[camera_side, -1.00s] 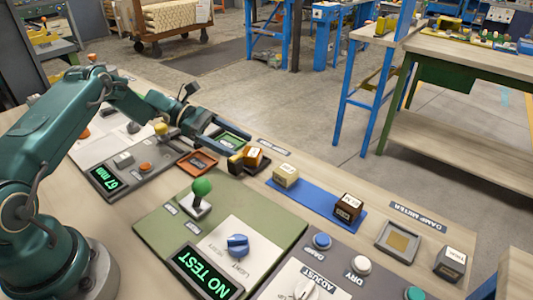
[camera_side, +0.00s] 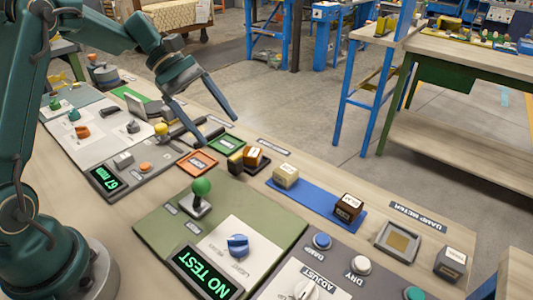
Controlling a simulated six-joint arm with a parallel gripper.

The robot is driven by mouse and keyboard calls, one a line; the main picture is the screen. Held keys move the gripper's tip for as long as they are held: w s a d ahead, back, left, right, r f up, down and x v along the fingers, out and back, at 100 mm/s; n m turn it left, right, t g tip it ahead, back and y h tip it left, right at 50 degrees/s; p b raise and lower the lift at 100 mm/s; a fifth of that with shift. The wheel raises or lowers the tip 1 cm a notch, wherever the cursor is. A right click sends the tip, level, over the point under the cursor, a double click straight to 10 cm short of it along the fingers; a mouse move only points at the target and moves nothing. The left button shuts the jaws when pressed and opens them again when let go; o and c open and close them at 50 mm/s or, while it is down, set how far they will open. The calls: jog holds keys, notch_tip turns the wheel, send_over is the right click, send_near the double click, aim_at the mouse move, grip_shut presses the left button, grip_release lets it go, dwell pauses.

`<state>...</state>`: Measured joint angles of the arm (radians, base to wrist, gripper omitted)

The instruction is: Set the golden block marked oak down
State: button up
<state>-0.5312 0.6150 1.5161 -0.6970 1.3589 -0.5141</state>
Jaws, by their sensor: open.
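My gripper (camera_side: 220,132) is open and empty, its fingers pointing down above the green-framed tray (camera_side: 225,144). A pale cream-gold block (camera_side: 286,176) stands on the left end of the blue mat. I cannot read oak on any block, so I cannot tell which one is marked so. No block is between my fingers.
An orange tray (camera_side: 198,163) lies left of the green one. A dark brown block (camera_side: 348,207) stands on the blue mat (camera_side: 315,195). A grey block (camera_side: 450,263) is beside the damp meter plate (camera_side: 397,242). A green-knobbed lever (camera_side: 201,188) rises from the panel in front.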

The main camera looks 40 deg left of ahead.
jog(key=s+d+r+m+t+y, duration=0.1)
jog(key=s+d+m+t+y, duration=0.1)
jog(key=s+m+y, duration=0.2)
jog(key=s+d+r+m+t+y, duration=0.2)
jog(key=s+m+y, duration=0.2)
jog(key=s+m, duration=0.7)
jog(key=s, duration=0.2)
jog(key=shift+s+d, duration=0.3)
jog(key=shift+s, duration=0.1)
